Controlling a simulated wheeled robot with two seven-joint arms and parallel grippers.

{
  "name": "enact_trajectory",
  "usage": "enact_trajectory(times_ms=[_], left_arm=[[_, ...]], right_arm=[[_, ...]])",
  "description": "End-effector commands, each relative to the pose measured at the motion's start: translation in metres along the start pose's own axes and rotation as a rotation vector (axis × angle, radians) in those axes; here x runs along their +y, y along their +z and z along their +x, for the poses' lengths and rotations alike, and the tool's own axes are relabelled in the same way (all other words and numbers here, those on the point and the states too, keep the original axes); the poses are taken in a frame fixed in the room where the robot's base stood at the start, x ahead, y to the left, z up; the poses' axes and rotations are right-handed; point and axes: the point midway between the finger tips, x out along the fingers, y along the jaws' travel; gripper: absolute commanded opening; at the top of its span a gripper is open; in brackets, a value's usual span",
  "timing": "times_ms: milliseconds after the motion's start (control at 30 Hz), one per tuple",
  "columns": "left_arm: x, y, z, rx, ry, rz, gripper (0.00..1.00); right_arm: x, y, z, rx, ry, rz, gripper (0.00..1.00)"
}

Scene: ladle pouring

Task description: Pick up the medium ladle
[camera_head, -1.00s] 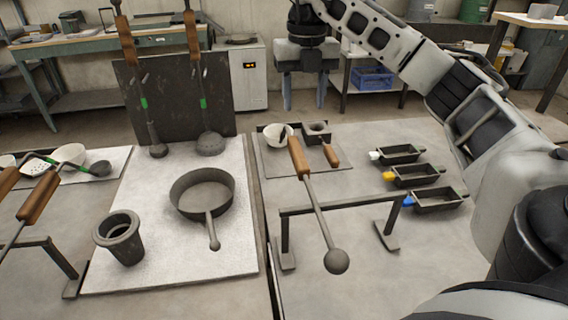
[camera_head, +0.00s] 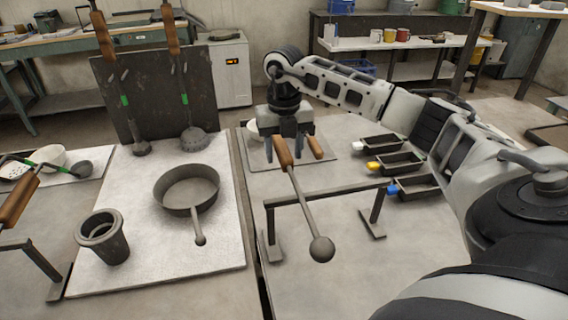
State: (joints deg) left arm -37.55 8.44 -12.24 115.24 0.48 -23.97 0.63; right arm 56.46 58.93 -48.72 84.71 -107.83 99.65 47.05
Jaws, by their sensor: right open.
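A ladle with a wooden handle and a round dark bowl (camera_head: 321,249) rests on the right-hand rack (camera_head: 345,193), its handle pointing away from me. Its size name is not marked. My right gripper (camera_head: 284,150) points down, open, at the far end of that wooden handle. The handle partly covers the fingers, so I cannot tell whether they straddle it. Two more long tools with wooden handles, a left one (camera_head: 142,148) and a right one (camera_head: 194,138), lean against a dark board. My left gripper is out of view.
A pan (camera_head: 187,205) and a dark pot (camera_head: 104,237) stand on the pale left board. Several small trays (camera_head: 397,162) sit right of the rack, close to my right arm. A second wooden handle (camera_head: 315,147) lies just right of the gripper.

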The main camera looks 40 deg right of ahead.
Motion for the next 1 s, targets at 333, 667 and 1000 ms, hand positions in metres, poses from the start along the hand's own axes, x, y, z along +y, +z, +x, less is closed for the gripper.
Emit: enact_trajectory(times_ms=[333,667,1000], left_arm=[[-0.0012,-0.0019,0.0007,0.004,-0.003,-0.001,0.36],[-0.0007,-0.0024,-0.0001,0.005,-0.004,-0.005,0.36],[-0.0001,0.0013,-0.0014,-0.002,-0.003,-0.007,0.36]], right_arm=[[0.0002,0.0000,0.0079,-0.001,0.001,-0.001,0.44],[0.0005,0.0011,0.0047,-0.006,0.005,0.000,0.00],[0.0005,0.0014,-0.0013,-0.006,0.005,0.000,0.00]])
